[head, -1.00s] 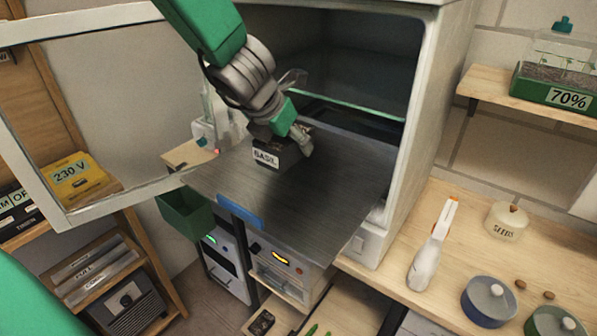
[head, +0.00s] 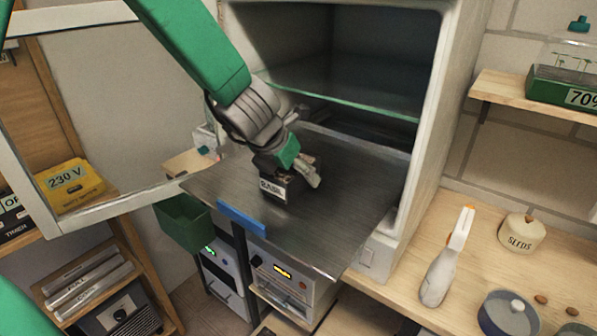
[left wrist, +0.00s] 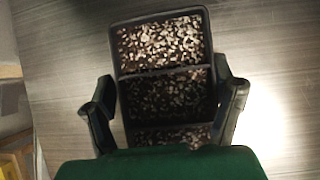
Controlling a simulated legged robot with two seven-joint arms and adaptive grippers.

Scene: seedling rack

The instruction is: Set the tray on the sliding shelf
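The tray (head: 277,195) is a small dark box labelled BASIL. It is over the pulled-out grey metal sliding shelf (head: 335,225), which has a blue tab at its front edge. I cannot tell whether its base touches the shelf. My left gripper (head: 302,172) reaches down to the tray. In the left wrist view the tray (left wrist: 166,75) shows compartments of dark soil with pale bits, and the left gripper's fingers (left wrist: 165,100) are shut against its two sides. The lower part of the tray is hidden there by the green gripper body. My right gripper is not in view.
The white cabinet (head: 420,165) stands open behind the shelf, with a glass shelf (head: 345,85) inside. Its door (head: 45,205) is swung to the left. A green bin (head: 183,220) hangs left of the shelf.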

